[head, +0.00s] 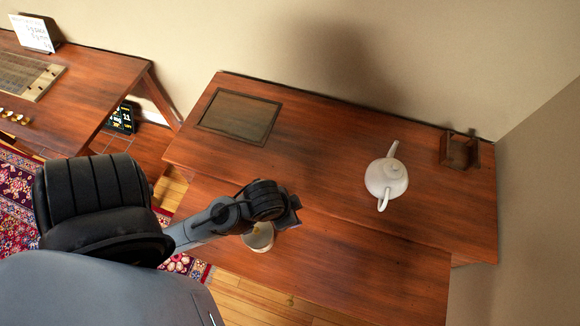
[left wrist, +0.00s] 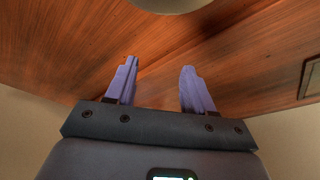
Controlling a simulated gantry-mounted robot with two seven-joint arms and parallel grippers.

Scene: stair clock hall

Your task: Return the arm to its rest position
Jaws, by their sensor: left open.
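My left arm reaches in from the left in the head view, and its wrist is above the front left part of the wooden table (head: 330,262). The left gripper's fingertips are hidden in that view. In the left wrist view the two purple fingers of my left gripper (left wrist: 158,68) stand apart with nothing between them. A pale cup (head: 260,238) shows just below the wrist, partly covered by it. A pale rounded rim (left wrist: 170,4) shows at the top edge of the left wrist view, beyond the fingertips. My right gripper is not in view.
A white teapot (head: 386,178) stands right of centre on the table. A dark framed tray (head: 240,116) lies at its back left. A small wooden holder (head: 460,151) is at the back right, near the wall. Another table (head: 85,85) stands at the left with a white sign (head: 32,33).

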